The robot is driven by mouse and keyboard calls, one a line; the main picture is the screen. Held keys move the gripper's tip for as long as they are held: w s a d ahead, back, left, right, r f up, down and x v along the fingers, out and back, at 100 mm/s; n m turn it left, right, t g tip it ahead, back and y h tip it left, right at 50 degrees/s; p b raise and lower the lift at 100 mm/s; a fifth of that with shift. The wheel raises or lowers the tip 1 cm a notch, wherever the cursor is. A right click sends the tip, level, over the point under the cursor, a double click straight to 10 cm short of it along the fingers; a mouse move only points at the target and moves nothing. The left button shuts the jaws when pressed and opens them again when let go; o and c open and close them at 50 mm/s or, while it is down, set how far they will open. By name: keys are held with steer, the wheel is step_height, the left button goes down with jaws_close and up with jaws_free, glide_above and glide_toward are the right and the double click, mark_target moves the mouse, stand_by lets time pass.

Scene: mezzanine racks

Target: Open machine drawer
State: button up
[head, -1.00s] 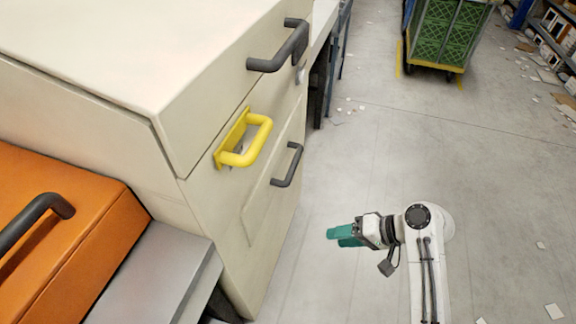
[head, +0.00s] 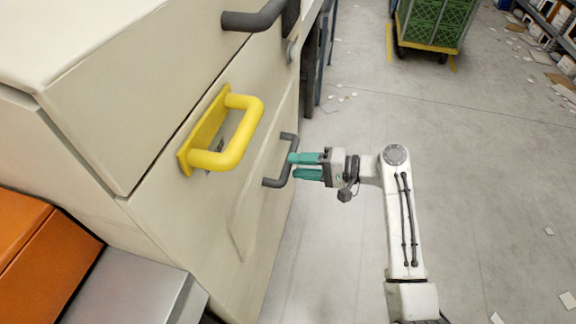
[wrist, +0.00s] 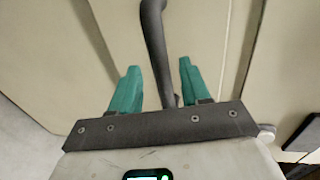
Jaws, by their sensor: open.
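The cream machine cabinet (head: 150,215) fills the left of the head view. A dark grey bar handle (head: 284,160) is on its lower front panel. My gripper (head: 291,166) has teal fingers and is open at this handle. In the wrist view the dark handle (wrist: 155,45) runs between the two open teal fingers of my gripper (wrist: 156,78), with a gap on each side. A larger yellow handle (head: 232,160) stands out from the front above and to the left. Another dark handle (head: 255,18) is higher up. The panel looks flush with the front.
An orange box (head: 35,245) and a grey metal block (head: 130,290) stand beside the cabinet at lower left. A green crate cart (head: 432,25) is at the back. The grey floor (head: 480,180) to the right is mostly clear, with scattered scraps.

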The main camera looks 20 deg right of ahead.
mark_target(288, 166)
steer(key=shift+x, duration=1.75)
steer(key=shift+c, duration=0.4)
jaws_close()
